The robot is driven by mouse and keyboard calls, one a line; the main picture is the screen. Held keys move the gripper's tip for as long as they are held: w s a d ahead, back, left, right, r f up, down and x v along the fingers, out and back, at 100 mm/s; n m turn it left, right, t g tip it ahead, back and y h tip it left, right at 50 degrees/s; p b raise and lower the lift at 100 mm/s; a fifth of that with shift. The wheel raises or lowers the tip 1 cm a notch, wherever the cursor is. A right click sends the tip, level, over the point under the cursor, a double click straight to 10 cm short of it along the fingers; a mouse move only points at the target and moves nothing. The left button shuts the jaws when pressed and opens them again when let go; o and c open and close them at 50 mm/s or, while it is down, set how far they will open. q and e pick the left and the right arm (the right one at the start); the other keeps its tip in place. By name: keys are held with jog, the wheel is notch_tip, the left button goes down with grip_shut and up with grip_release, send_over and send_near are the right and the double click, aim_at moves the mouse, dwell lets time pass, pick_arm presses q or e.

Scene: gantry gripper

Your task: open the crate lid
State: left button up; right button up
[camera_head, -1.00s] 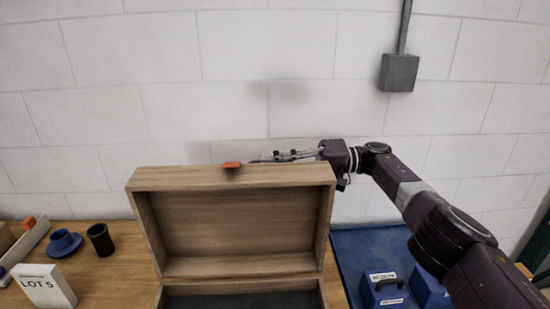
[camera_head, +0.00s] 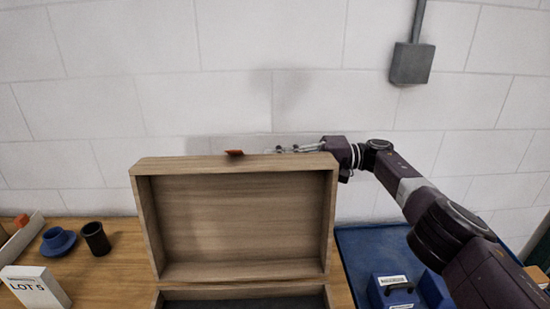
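The wooden crate's lid (camera_head: 240,225) stands raised, its hollow inner side facing me. My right gripper (camera_head: 285,149) is behind the lid's top edge, to the right of the tab. Its fingertips are partly hidden by the lid, so I cannot tell if it is open or touching. My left gripper is out of view.
Blue boxes (camera_head: 393,291) stand on a blue mat (camera_head: 375,245) at right. A wall stands behind.

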jog(key=o, duration=0.4)
jog(key=shift+f, duration=0.2)
jog(key=shift+c, duration=0.2)
jog(key=shift+r, duration=0.2)
jog(key=shift+r, duration=4.8)
jog(key=shift+f, duration=0.1)
